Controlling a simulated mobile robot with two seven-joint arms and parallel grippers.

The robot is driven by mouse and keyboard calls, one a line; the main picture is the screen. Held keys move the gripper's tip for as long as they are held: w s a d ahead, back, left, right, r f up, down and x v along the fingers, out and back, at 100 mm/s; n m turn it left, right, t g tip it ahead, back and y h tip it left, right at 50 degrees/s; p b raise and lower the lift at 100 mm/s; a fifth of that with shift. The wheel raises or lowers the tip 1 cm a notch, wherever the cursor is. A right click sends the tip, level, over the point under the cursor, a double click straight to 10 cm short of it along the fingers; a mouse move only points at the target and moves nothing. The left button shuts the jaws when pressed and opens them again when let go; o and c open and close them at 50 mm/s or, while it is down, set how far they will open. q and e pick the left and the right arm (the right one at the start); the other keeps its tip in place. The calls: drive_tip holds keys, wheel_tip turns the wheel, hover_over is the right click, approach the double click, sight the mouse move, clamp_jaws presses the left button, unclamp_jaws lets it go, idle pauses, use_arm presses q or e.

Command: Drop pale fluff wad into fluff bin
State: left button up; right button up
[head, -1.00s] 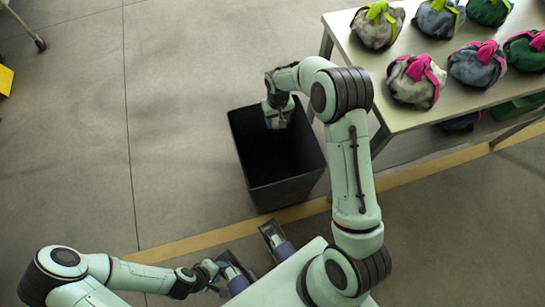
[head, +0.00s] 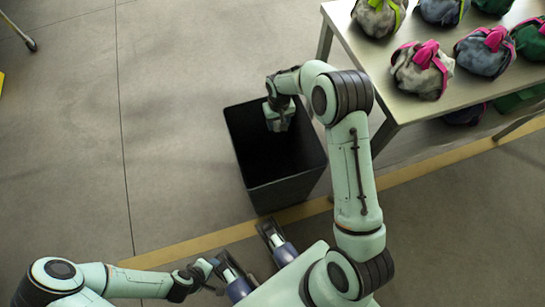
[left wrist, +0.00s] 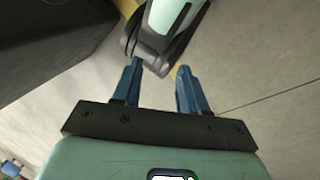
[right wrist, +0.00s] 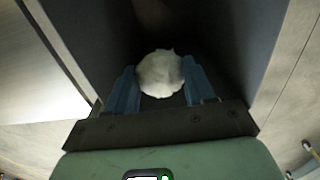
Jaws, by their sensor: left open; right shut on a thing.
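The pale fluff wad (right wrist: 160,74) is a small whitish lump between the fingers of my right gripper (right wrist: 160,82), which is shut on it. In the head view the right gripper (head: 279,122) points down over the opening of the fluff bin (head: 283,188), a dark open-topped box on the floor; the wad is hidden there. In the right wrist view the dark walls of the bin (right wrist: 232,50) surround the wad. My left gripper (left wrist: 158,82) is open and empty, low at the left in the head view (head: 207,277).
A table (head: 432,108) at the upper right holds several tied cloth bags, such as a grey one with a pink band (head: 420,75). A yellow floor line (head: 190,247) runs past the bin. The floor left of the bin is clear.

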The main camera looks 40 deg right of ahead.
drive_tip(key=o, duration=1.1)
drive_tip(key=shift+r, duration=0.15)
use_arm(q)
drive_tip(key=shift+g, duration=0.5)
drive_tip(key=s+r+p, duration=0.1)
drive_tip(key=s+d+r+p, duration=0.1)
drive_tip(key=s+r, duration=0.1)
drive_tip(key=shift+d, duration=0.1)
use_arm(e)
wheel_tip(320, 180, up, 13)
drive_tip(key=shift+r, duration=0.1)
